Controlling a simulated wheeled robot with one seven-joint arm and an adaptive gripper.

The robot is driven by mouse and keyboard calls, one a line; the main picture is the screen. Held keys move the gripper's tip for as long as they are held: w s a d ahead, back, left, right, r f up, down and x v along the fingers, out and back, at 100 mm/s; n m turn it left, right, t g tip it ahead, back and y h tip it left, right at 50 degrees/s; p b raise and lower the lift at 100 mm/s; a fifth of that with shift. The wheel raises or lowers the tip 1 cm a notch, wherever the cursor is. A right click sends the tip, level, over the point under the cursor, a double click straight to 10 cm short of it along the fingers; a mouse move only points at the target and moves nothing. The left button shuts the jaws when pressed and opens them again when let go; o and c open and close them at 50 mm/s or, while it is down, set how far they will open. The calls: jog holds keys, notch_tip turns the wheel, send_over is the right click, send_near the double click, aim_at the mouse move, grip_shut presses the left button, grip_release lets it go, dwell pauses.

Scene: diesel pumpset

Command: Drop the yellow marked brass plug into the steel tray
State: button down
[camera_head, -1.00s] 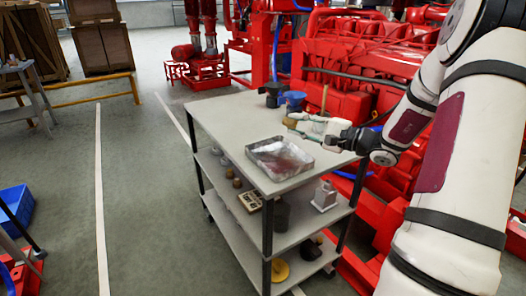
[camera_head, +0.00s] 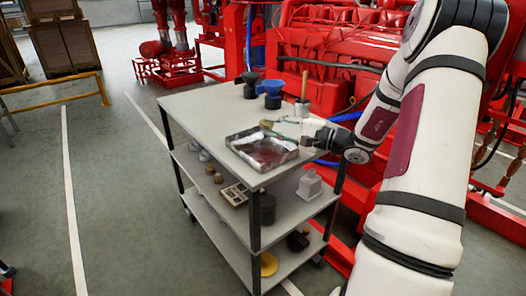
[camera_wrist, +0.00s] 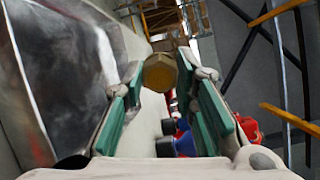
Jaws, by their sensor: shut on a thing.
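My gripper (camera_head: 274,124) is shut on a brass plug (camera_wrist: 160,72), a hex-shaped golden-brown piece held between the green-padded fingertips (camera_wrist: 160,80) in the wrist view. A small brownish spot at the fingertips in the head view matches the plug. I cannot make out a separate yellow mark. The steel tray (camera_head: 238,153) lies on the cart's top, with shiny walls and a dark reddish floor. My gripper is at the tray's far edge, above the cart top. In the wrist view the tray (camera_wrist: 38,125) fills the left side, and the plug appears beside it.
On the cart top (camera_head: 205,110), a blue funnel (camera_head: 271,87), a dark funnel (camera_head: 249,79) and a pot with a stick (camera_head: 302,107) stand behind my gripper. Lower shelves hold small brass pieces, a boxed device (camera_head: 235,194) and a white container (camera_head: 309,184). A red engine stands behind.

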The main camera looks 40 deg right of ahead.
jog(key=c, duration=1.2)
grip_release()
jog(key=v, duration=1.2)
jog(key=shift+d, duration=0.1)
